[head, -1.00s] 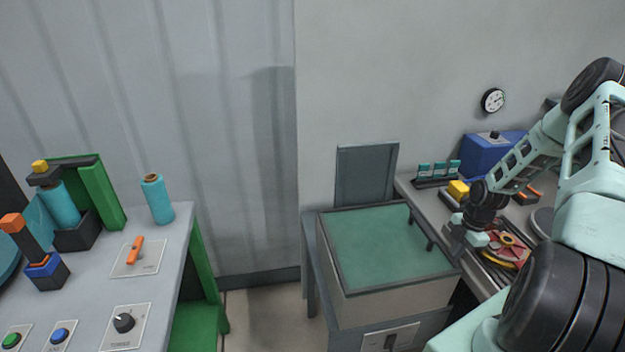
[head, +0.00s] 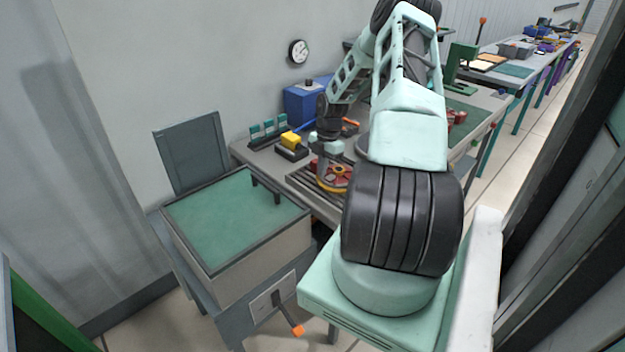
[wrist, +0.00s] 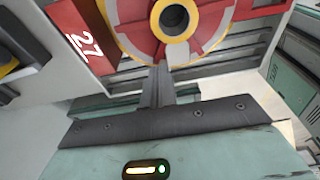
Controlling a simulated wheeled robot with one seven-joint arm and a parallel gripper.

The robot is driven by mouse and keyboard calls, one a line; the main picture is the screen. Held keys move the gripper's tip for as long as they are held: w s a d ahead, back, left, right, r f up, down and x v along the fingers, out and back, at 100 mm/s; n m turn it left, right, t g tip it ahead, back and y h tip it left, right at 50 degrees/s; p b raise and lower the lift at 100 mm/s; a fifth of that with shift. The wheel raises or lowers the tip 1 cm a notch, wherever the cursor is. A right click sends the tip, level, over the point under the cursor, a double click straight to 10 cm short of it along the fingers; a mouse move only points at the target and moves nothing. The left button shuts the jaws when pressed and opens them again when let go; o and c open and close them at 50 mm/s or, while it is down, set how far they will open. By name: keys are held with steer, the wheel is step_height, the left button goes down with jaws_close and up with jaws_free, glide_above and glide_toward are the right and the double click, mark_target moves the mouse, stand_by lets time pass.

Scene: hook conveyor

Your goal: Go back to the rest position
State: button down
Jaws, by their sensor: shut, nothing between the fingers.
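My gripper (head: 323,172) is low over the grey bench (head: 262,158), just beside a round red part with a yellow rim (head: 338,178). In the wrist view my gripper (wrist: 157,78) has its dark fingers together with nothing held. The red and yellow wheel (wrist: 172,24), with a dark hub, is just beyond the fingertips. I cannot tell whether they touch it. My arm stretches from the front of the head view to the bench and hides part of it.
A red plate marked 27 (wrist: 82,40) is left of the wheel. A yellow block (head: 290,139), a blue box (head: 305,103) and teal-topped pieces (head: 268,128) stand behind. A green-topped cabinet (head: 235,217) is at left. Open floor (head: 517,140) shows at right.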

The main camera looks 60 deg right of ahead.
steer(key=shift+s+d+r, duration=0.1)
steer(key=shift+d, duration=0.2)
steer(key=w+a, duration=0.1)
steer(key=a, duration=0.1)
steer(key=w+a+r, duration=0.1)
steer(key=w, duration=0.1)
steer(key=w+a+r, duration=0.1)
steer(key=a, duration=0.1)
steer(key=shift+w+a+r+b, duration=0.25)
steer(key=shift+w+a+b, duration=0.05)
steer(key=shift+w+b, duration=0.05)
steer(key=w+a+r, duration=0.4)
steer(key=w+a, duration=0.1)
steer(key=a, duration=0.6)
steer(key=s+a+r+m+g+h+b, duration=0.15)
steer(key=a+r, duration=0.25)
steer(key=a, duration=0.9)
steer(key=s+a+r+m+b, duration=0.15)
steer(key=a+r, duration=0.25)
steer(key=a, duration=0.9)
steer(key=s+a+r+m+b, duration=0.1)
steer(key=s+a+m, duration=0.1)
steer(key=s+a, duration=0.6)
steer(key=s+a+r+m+b, duration=0.1)
steer(key=s+a+m, duration=0.1)
steer(key=s+a, duration=0.6)
steer(key=s+t, duration=0.1)
steer(key=s, duration=0.4)
steer(key=shift+a+r, duration=0.25)
steer(key=shift+a, duration=0.15)
